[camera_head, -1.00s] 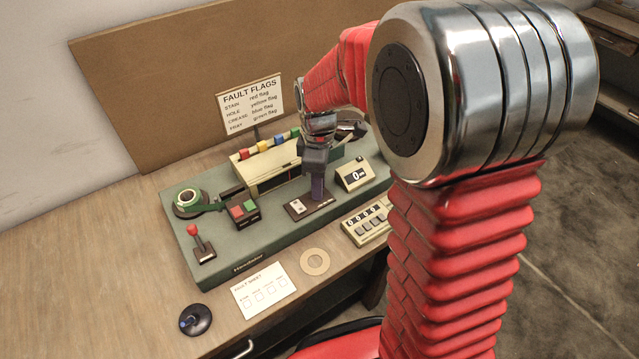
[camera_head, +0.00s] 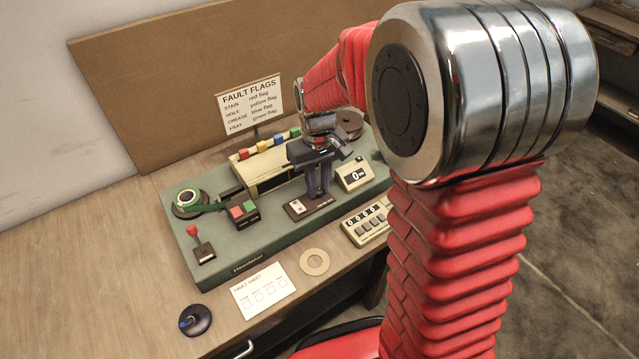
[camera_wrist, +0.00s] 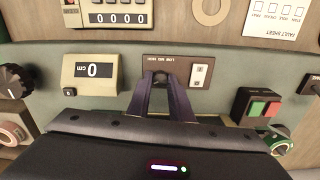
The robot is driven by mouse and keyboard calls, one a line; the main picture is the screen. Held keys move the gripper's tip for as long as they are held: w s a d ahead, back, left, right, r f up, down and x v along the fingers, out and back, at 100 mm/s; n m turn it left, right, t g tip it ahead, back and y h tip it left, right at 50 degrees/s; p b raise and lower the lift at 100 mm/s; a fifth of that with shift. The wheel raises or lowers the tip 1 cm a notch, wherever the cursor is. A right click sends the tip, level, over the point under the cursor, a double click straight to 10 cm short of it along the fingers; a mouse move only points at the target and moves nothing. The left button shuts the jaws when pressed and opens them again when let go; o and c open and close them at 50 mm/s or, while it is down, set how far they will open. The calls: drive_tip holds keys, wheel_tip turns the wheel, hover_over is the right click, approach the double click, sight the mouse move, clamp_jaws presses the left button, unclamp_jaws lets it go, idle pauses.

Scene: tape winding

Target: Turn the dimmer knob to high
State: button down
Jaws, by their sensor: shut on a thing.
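The dimmer panel (camera_head: 292,211) is a small brown plate on the grey-green machine. In the wrist view the plate (camera_wrist: 153,61) carries a LOW MID HIGH label and a white rocker switch (camera_wrist: 199,75). My gripper (camera_head: 319,193) points down at the plate, its purple-grey fingers either side of the dimmer knob (camera_wrist: 160,75). In the wrist view my gripper (camera_wrist: 161,80) is shut on this small dark knob, which the fingers mostly hide. I cannot read which mark the knob points to.
A cream display box (camera_head: 354,174) stands right of the plate, and a red-and-green button box (camera_head: 241,210) stands left. A counter (camera_head: 366,223) is in front. Coloured flags (camera_head: 270,143) line the cream unit behind. A black knob (camera_wrist: 14,80) shows at the wrist view's left edge.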

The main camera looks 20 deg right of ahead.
sight(318, 190)
drive_tip(key=m, duration=0.5)
drive_tip(key=shift+w+r, duration=0.1)
drive_tip(key=shift+w, duration=0.1)
drive_tip(key=shift+m, duration=0.4)
drive_tip(key=c, duration=1.6)
unclamp_jaws()
drive_tip(key=shift+s, duration=0.1)
wheel_tip(318, 190, up, 14)
drive_tip(key=shift+f, duration=0.25)
